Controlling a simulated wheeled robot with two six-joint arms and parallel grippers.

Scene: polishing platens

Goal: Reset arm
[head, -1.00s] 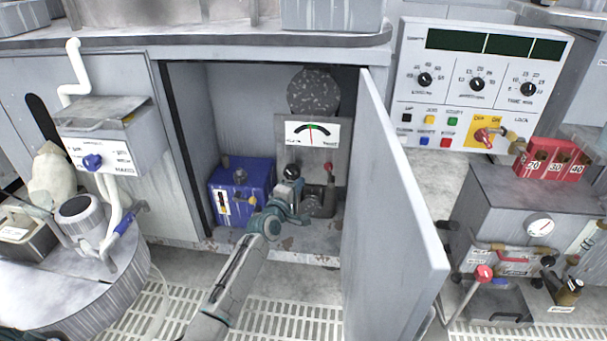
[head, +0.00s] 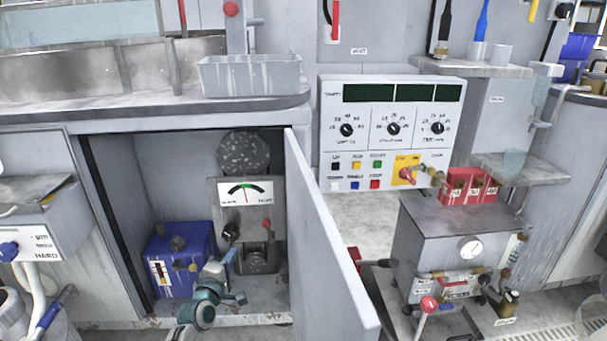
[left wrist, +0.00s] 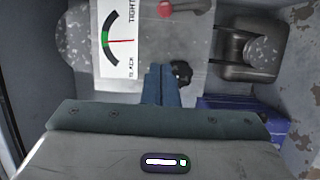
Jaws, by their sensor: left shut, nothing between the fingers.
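My left gripper (head: 229,257) reaches from below into the open cabinet, beside the grey gauge panel (head: 263,217). Its fingers are shut with nothing between them. In the left wrist view, the closed blue fingers (left wrist: 160,84) point at the panel, just beside a black knob (left wrist: 181,73). That knob (head: 231,231) sits just above the fingertips in the head view; I cannot tell whether they touch. The gauge (head: 245,192) has its needle near the green middle band. A red-tipped lever (head: 267,224) stands to the knob's right. My right gripper is not in view.
The open cabinet door (head: 322,235) stands close on the right. A blue box (head: 181,262) sits left of my gripper on the cabinet floor. The cabinet's left edge and low sill are near my arm. A control console (head: 390,135) and a grey machine (head: 447,245) stand farther right.

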